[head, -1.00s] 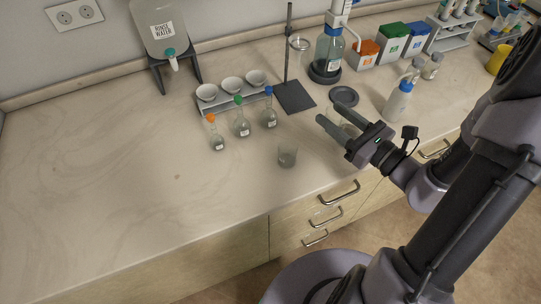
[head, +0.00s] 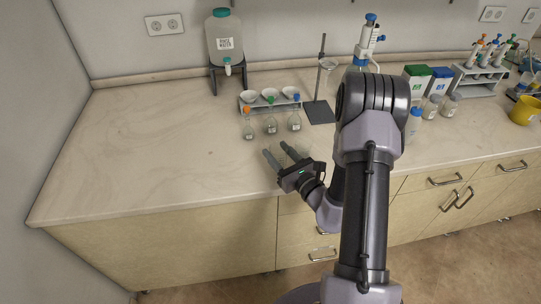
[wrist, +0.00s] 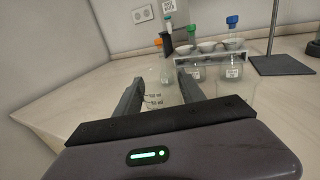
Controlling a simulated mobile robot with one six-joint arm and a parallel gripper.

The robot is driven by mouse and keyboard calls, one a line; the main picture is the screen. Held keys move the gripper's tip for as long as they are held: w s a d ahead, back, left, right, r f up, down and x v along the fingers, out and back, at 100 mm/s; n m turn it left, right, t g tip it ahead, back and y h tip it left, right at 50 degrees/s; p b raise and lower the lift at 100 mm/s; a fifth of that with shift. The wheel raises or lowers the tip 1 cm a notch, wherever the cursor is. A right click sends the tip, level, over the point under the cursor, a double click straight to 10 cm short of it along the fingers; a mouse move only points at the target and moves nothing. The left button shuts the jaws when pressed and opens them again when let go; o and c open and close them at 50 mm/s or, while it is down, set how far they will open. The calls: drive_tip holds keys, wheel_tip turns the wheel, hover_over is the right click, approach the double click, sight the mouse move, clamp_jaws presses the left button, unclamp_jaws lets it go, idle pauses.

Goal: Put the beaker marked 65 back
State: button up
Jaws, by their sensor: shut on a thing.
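My gripper (head: 277,150) is shut on a clear glass beaker (wrist: 157,99), whose printed graduations show between the fingers in the wrist view. The number on it cannot be read. The gripper is over the front part of the bench, in front of the stoppered flasks. A second clear beaker (wrist: 238,96) shows faintly just right of the right finger in the wrist view. I cannot tell whether the held beaker touches the bench.
Flasks with orange (head: 248,131), green (head: 270,127) and blue (head: 294,122) stoppers stand just beyond the gripper. Behind them is a rack with white bowls (head: 269,101). A retort stand base (head: 320,112) is to the right. The bench (head: 150,150) is clear on the left.

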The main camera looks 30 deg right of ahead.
sight(280, 148)
drive_tip(key=w, duration=0.1)
drive_tip(key=w+d, duration=0.1)
drive_tip(key=w, duration=0.2)
drive_tip(key=shift+w+d+f, duration=0.15)
drive_tip(key=shift+w+f, duration=0.1)
drive_tip(key=shift+w, duration=0.15)
drive_tip(key=shift+w+f+b, duration=0.15)
drive_tip(key=shift+f+b, duration=0.55)
drive_tip(key=shift+f, duration=0.3)
drive_tip(key=shift+w+f+b, duration=0.1)
drive_tip(key=shift+f+b, duration=0.6)
drive_tip(key=shift+f, duration=0.3)
drive_tip(key=o, duration=1.4)
drive_tip(key=shift+r, duration=0.1)
drive_tip(key=shift+o, duration=0.2)
drive_tip(key=shift+r, duration=0.1)
